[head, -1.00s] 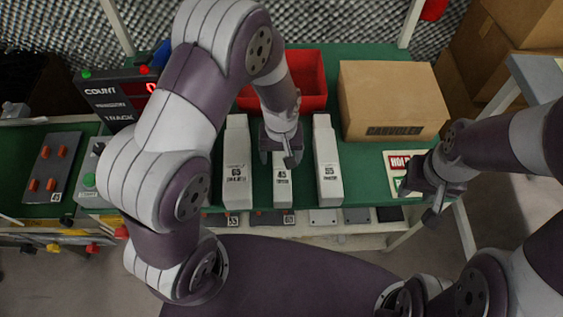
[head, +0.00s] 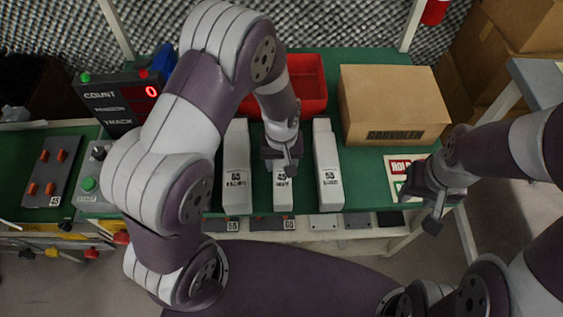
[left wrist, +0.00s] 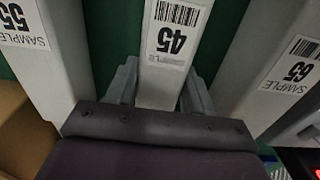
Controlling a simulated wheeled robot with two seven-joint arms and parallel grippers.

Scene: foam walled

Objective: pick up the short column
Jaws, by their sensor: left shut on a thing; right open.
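The short column is the narrow white block labelled 45 (head: 284,197), standing between two taller white columns on the green bench. My left gripper (head: 281,157) reaches down from above and is shut on it. In the left wrist view the 45 column (left wrist: 162,80) lies between the two grey fingers, with its label in full sight. Whether its base touches the bench cannot be told. The column labelled 65 (head: 236,190) stands to its left, and the column labelled 55 (head: 328,185) to its right. My right gripper (head: 432,200) is open and empty near the bench's front right.
A red bin (head: 306,85) and a cardboard box (head: 393,105) stand behind the columns. A dark counter box (head: 118,100) showing a red 0 is at the left. The neighbouring columns leave narrow gaps. A sign card (head: 398,165) lies at the right.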

